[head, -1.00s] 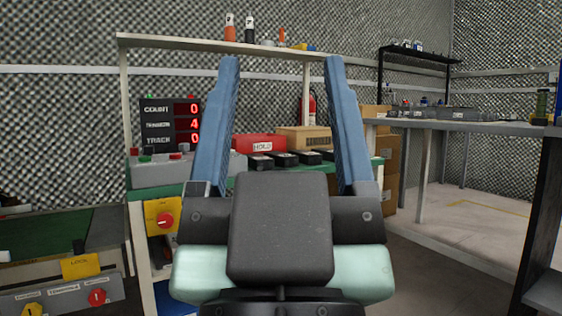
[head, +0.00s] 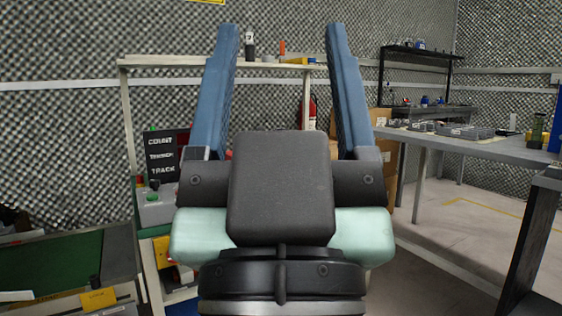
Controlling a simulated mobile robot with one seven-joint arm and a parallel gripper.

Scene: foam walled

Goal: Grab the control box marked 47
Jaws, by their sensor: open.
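My gripper (head: 281,26) is open and empty, its two blue fingers spread wide and pointing up in the picture. The number 47 cannot be read anywhere. A grey control box (head: 157,208) with green and red buttons sits at the left end of the bench, left of my gripper and partly hidden by it. A yellow box (head: 163,249) is below it, mostly covered by my gripper. Another yellow box or panel (head: 98,300) shows at the lower left. My gripper's body hides most of the bench top.
A black display board (head: 161,152) stands behind the grey box. A shelf (head: 175,61) with bottles spans above the bench. A grey table (head: 480,147) with small parts is at right, cardboard boxes (head: 378,120) beside it. Open floor lies at the right.

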